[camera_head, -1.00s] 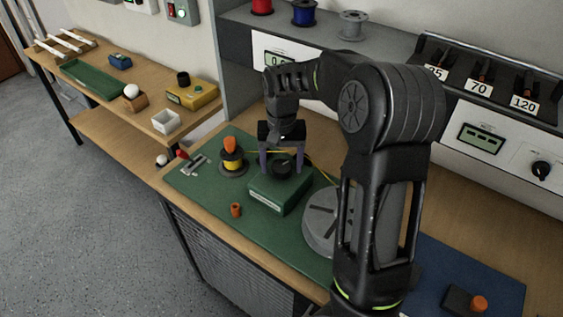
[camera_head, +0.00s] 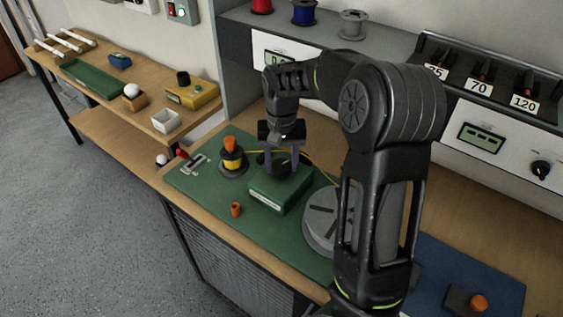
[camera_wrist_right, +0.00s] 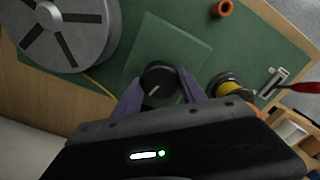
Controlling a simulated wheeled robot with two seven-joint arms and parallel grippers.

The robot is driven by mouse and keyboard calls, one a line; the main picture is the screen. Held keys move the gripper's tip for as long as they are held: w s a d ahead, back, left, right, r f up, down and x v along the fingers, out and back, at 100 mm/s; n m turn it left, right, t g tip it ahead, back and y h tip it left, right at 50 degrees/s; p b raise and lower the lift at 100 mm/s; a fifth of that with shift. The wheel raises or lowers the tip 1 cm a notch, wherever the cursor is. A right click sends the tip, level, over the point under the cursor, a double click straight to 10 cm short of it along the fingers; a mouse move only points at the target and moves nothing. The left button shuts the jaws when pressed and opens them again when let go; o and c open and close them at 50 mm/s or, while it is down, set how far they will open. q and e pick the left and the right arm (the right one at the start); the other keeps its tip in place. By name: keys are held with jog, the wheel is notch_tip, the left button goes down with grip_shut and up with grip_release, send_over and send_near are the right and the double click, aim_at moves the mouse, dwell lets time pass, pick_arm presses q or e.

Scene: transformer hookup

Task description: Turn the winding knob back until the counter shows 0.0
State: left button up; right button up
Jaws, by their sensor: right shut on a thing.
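A green box (camera_head: 272,196) sits on the green mat with a black winding knob (camera_head: 280,169) on its top. The knob shows in the right wrist view (camera_wrist_right: 158,81) with a pale pointer line aimed down and left. My right gripper (camera_head: 282,164) points down, its purple fingers on either side of the knob and shut on it. A pale strip is on the box's front face; any digits on it are too small to read. My left gripper is not in view.
A yellow-wound spool with an orange top (camera_head: 232,160) stands left of the box, with a yellow wire running behind it. A large grey reel (camera_head: 322,226) is close on the right. A small orange cylinder (camera_head: 236,209) lies in front on the mat.

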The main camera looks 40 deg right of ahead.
aim_at(281, 164)
jog(key=n, duration=0.3)
jog(key=o, duration=1.4)
jog(key=shift+c, duration=0.2)
notch_tip(281, 164, up, 8)
jog(key=shift+f+b, duration=0.1)
jog(key=shift+b, duration=0.55)
